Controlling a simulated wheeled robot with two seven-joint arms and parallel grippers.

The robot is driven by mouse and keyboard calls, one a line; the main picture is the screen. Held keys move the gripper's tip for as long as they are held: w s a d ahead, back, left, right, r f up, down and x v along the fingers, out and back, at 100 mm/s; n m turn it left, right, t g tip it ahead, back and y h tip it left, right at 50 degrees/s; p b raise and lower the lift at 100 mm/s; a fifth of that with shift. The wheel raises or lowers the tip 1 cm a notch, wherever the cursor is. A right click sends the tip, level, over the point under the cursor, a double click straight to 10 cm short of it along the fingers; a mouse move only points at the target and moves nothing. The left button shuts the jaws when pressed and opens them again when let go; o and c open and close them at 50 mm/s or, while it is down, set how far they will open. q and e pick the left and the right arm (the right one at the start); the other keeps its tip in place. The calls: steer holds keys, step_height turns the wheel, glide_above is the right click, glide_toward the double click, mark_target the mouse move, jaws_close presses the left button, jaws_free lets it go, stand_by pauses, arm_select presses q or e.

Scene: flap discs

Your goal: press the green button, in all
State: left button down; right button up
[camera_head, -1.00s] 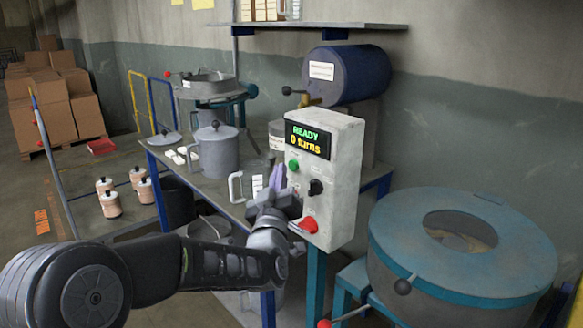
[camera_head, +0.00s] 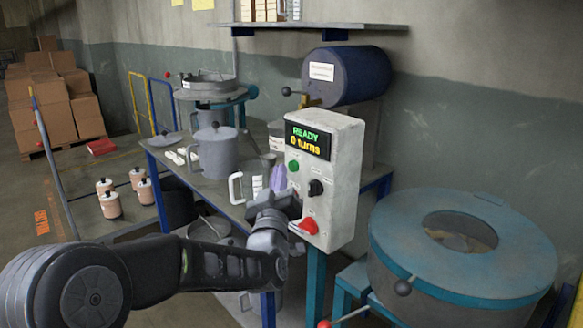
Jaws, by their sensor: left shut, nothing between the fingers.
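The green button (camera_head: 293,166) is below the display on the left. A black knob (camera_head: 315,188) and a red button (camera_head: 308,226) are lower on the same face. My left gripper (camera_head: 284,196) is shut and empty, below and left of the green button, apart from it. Its fingertips are small and partly hidden by the wrist. My right gripper is not in view.
A large round drum with a blue rim (camera_head: 395,262) stands at right. A blue cylinder (camera_head: 350,75) is behind the box.

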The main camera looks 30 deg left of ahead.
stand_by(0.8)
arm_select(q)
steer(key=shift+w+d+b, duration=0.15)
steer(key=shift+w+b, duration=0.25)
steer(key=shift+b, duration=0.05)
